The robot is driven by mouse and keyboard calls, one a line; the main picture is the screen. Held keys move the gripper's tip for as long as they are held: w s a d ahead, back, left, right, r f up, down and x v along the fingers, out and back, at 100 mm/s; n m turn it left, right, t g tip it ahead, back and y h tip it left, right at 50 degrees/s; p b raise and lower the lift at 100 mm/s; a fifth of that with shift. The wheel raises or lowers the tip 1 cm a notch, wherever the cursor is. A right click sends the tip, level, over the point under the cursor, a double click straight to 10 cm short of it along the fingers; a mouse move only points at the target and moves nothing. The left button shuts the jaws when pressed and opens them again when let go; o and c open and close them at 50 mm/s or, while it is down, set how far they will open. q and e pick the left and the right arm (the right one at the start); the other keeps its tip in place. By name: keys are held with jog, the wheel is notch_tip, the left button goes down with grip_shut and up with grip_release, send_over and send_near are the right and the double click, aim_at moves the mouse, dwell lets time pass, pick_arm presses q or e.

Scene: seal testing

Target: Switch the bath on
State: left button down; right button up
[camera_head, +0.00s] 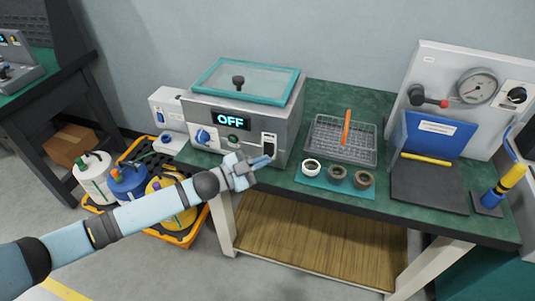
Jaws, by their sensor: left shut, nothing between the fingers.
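The bath (255,125) is a grey metal box with a teal-rimmed lid (245,80) on top, at the left of the green workbench. Its display (231,120) reads OFF. A blue knob (202,136), a small green button (233,139) and a dark rocker switch in a white plate (269,145) are on its front. My left gripper (266,161) is shut and empty, in front of the bath's lower right front, with its tips close below the switch. I cannot tell whether they touch it. My right gripper is not in view.
A wire basket (341,151) with an orange handle and a teal mat (309,183) with several rings lie right of the bath. A gauge panel (435,75) and blue binder stand farther right. Jugs (127,182) sit in a yellow tray on the floor.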

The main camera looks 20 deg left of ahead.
pick_arm(q)
jog(key=shift+w, duration=0.25)
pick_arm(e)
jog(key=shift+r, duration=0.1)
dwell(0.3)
